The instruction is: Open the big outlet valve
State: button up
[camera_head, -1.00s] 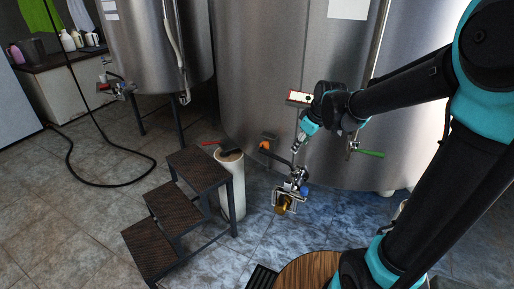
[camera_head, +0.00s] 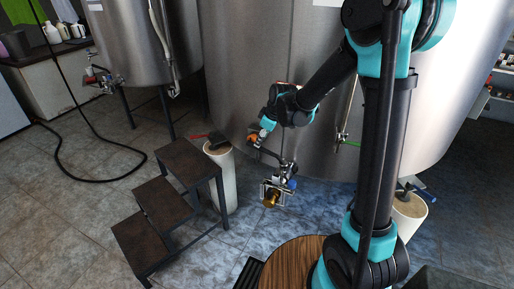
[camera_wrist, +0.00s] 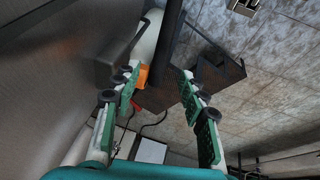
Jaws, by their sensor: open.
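The big outlet valve (camera_head: 277,188) sits low at the front of the large steel tank, with a brass-coloured outlet end pointing down and forward. A dark lever runs up and left from it to an orange end (camera_head: 253,139). My gripper (camera_head: 258,137) is at that orange end in the head view and partly covers it. In the wrist view my gripper (camera_wrist: 160,73) is open, its green-padded fingers spread apart. The orange part (camera_wrist: 143,76) shows close beside the left finger; I cannot tell whether they touch.
Dark steps (camera_head: 165,200) and a white cylinder (camera_head: 224,175) with a red-handled item stand left of the valve. The tank wall (camera_head: 235,80) is close behind my gripper. A green-handled valve (camera_head: 349,142) is to the right. A round wooden top (camera_head: 290,262) is in front.

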aim_at(262, 149)
jog(key=x, duration=0.7)
jog(key=shift+w+f, duration=0.1)
jog(key=shift+f, duration=0.05)
grip_shut()
dwell(0.3)
